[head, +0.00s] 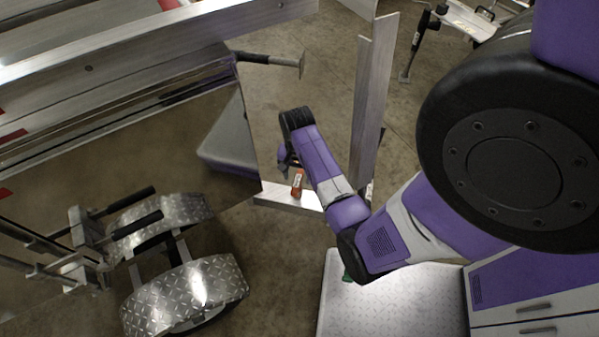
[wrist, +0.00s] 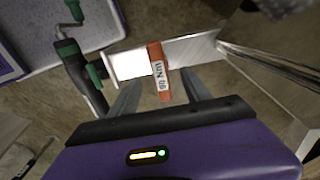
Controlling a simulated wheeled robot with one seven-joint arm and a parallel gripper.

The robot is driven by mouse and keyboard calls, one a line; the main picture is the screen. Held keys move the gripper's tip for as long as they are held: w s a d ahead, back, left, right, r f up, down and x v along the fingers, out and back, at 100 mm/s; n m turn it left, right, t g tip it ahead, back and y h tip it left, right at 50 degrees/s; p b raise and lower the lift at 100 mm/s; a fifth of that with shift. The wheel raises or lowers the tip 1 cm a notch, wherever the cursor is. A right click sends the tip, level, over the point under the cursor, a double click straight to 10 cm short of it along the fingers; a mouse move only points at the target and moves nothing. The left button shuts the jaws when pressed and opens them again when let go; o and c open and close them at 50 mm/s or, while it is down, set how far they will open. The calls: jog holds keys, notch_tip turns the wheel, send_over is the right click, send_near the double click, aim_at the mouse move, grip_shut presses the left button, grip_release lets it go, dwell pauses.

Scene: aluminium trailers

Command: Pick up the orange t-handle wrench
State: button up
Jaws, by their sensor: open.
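The orange t-handle wrench shows in the wrist view as an orange handle (wrist: 155,55) with a white printed label. It lies across a bright metal beam (wrist: 200,48). In the head view the orange piece (head: 298,183) is small, on the ledge below my gripper; its shaft cannot be made out. My gripper (wrist: 160,78) is open and empty, with one finger on each side of the orange handle and gaps showing between. In the head view my gripper (head: 289,168) is just above and left of the orange piece, partly hidden by my wrist.
A black and green handled tool (wrist: 72,55) is close left of the beam in the wrist view. An upright metal post (head: 368,110) rises right of my forearm. Diamond-plate fenders (head: 185,295) are at lower left. Concrete floor lies open below the beam.

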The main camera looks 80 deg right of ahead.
jog(key=shift+d+f, duration=0.1)
jog(key=shift+f, duration=0.1)
jog(key=shift+f+b, duration=0.55)
jog(key=shift+f, duration=3)
grip_shut()
